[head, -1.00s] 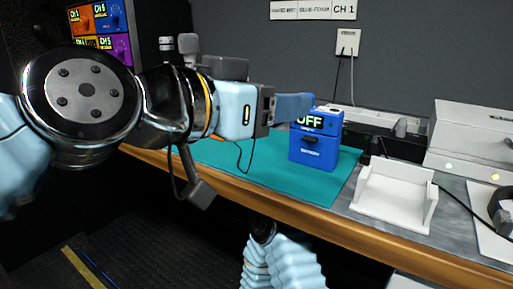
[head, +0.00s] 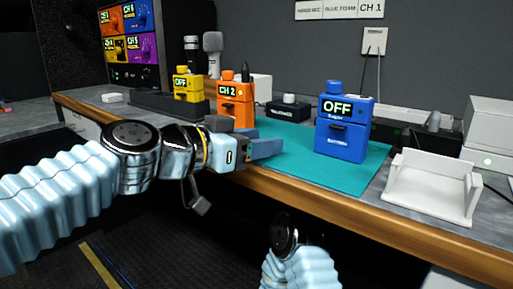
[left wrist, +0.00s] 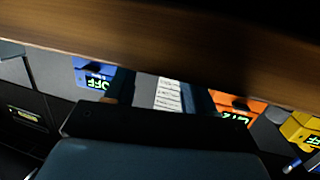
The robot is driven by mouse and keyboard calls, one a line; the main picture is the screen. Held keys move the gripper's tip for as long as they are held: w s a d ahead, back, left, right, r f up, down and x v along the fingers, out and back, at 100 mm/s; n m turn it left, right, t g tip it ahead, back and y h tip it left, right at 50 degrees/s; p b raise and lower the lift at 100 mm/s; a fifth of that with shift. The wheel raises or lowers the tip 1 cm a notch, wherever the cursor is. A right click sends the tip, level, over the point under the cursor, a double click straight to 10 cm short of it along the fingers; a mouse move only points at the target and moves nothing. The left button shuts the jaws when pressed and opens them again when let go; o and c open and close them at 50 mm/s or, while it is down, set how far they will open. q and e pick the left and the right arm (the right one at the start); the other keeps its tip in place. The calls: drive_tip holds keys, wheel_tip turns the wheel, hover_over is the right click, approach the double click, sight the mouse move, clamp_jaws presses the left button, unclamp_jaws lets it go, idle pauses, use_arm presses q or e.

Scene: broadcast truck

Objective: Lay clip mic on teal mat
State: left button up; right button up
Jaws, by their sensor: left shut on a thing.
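The teal mat (head: 340,178) lies flat on the desk, its front edge along the wooden desk edge. My left gripper (head: 279,148) is at the mat's front left part in the head view, its blue fingers pointing right. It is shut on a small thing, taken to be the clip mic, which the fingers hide. In the left wrist view the fingers (left wrist: 160,95) show apart below the desk edge, and I cannot make out the mic between them. My right gripper is not in view; only part of my right arm shows at the bottom.
A blue pack (head: 344,135) reading OFF stands on the mat's back right. An orange pack (head: 236,103) and a yellow pack (head: 187,88) stand behind my left gripper. A white tray (head: 433,190) is right of the mat. The mat's front middle is clear.

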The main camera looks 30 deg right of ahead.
use_arm(q)
drive_tip(key=o, duration=1.2)
